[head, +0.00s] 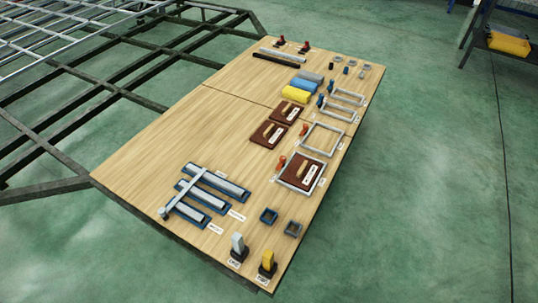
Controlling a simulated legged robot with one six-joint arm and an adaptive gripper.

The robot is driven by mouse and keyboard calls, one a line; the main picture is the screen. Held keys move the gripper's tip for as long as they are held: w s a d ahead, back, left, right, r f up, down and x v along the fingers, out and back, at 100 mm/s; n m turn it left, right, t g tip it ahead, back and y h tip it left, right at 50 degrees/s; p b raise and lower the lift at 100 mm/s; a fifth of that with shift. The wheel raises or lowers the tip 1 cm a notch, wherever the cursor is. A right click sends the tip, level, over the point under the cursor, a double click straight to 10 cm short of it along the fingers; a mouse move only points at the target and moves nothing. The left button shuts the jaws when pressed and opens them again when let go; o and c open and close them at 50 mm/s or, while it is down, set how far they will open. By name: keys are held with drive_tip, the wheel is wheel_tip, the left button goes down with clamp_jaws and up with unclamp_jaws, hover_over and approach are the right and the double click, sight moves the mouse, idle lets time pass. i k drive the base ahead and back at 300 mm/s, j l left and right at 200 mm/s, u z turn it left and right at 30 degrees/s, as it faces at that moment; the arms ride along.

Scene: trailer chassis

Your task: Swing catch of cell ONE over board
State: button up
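Several pale rectangular frames line the right side of the wooden board top. The nearest frame (321,179) has a dark red-brown board (295,178) with a tan handle and a white label lying inside it. An orange catch (282,161) stands at this frame's left corner, apparently beside the board rather than over it. The frame behind it (340,143) is empty, with another orange catch (304,130) at its left corner. Two smaller frames (339,118) farther back have blue catches (321,101). The cell labels are too small to read, so I cannot tell which is ONE. My gripper is not in view.
Two more red-brown boards (260,139) lie left of the frames. Yellow (296,95), blue and grey blocks lie behind them. Blue trays (234,189) with a pale bar across them, small square holders (268,216) and yellow (268,259) and white upright pieces stand nearer. Bare wood is at left.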

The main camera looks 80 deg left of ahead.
sight(282, 158)
drive_tip(key=i+j+u, duration=0.15)
drive_tip(key=i+u, duration=0.8)
drive_tip(key=i+l+u, duration=0.3)
drive_tip(key=i+u, duration=0.15)
drive_tip(key=i, duration=0.15)
drive_tip(key=i+j+u, duration=0.1)
drive_tip(key=i+u, duration=0.15)
drive_tip(key=u, duration=0.15)
drive_tip(key=i+u, duration=0.25)
drive_tip(key=u, duration=0.15)
drive_tip(key=i+u, duration=0.35)
drive_tip(key=i+l+u, duration=0.1)
drive_tip(key=u, duration=0.3)
drive_tip(key=i+j+u, duration=0.1)
drive_tip(key=i+u, duration=0.75)
drive_tip(key=k+l, duration=0.05)
drive_tip(key=k, duration=0.05)
